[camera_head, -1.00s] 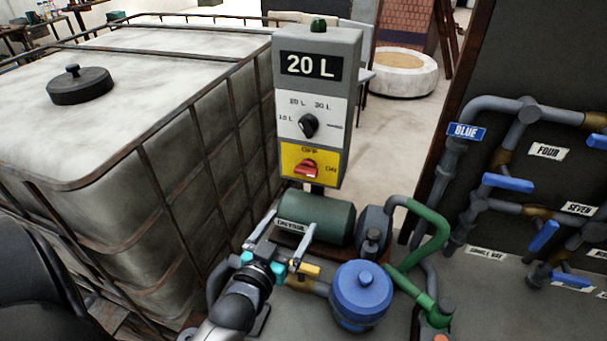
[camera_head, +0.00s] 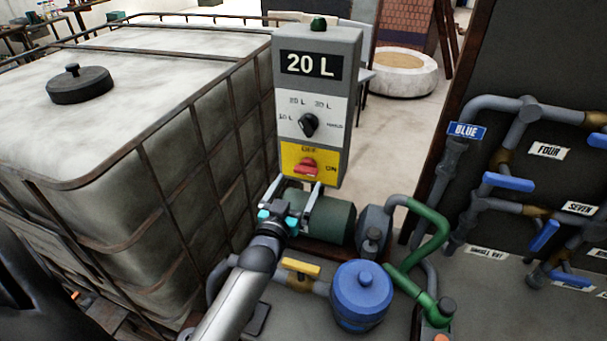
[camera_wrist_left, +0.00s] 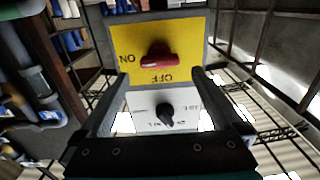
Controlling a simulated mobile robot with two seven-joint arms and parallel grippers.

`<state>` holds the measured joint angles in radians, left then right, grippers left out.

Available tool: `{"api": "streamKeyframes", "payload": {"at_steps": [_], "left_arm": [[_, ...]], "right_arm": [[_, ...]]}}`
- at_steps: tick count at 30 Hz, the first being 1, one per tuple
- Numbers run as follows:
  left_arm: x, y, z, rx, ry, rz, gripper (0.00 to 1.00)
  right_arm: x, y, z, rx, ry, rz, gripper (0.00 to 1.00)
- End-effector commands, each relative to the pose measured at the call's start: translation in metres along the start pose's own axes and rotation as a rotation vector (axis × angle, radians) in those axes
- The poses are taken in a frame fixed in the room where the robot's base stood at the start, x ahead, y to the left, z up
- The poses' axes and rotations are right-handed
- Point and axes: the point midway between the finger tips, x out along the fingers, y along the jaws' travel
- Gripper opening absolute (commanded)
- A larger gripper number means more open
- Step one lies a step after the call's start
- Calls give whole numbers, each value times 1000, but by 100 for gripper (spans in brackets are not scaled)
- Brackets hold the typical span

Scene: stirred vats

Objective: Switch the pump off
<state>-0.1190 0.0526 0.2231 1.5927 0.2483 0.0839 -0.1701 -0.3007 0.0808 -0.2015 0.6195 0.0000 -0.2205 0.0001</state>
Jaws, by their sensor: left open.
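The grey control box (camera_head: 345,110) stands upright behind the pump, its display reading 20 L. On its lower yellow panel is the red pump switch (camera_head: 306,167), between the OFF label above and the ON label at right. The switch handle lies roughly sideways. In the left wrist view the red switch (camera_wrist_left: 160,56) shows upside down, ahead of and between the fingers. My left gripper (camera_head: 296,187) is open and empty, just below the yellow panel and apart from the switch. The green pump (camera_head: 330,220) is partly hidden behind it. My right gripper is not seen.
A black selector knob (camera_head: 308,125) sits above the switch. A large caged tank (camera_head: 130,190) stands close on the left. A blue filter (camera_head: 361,295), a yellow valve handle (camera_head: 301,267) and green pipe (camera_head: 430,235) crowd the front. Blue-handled valves (camera_head: 508,182) are at right.

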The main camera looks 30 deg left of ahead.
Motion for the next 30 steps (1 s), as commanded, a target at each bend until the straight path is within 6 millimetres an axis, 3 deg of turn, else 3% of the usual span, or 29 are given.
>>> {"api": "streamKeyframes", "payload": {"at_steps": [9,23,30], "left_arm": [[41,0,0,0,1,1,100],[50,0,0,0,0,1,100],[50,0,0,0,0,1,74]], "right_arm": [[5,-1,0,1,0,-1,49],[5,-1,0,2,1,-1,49],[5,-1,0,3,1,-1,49]]}}
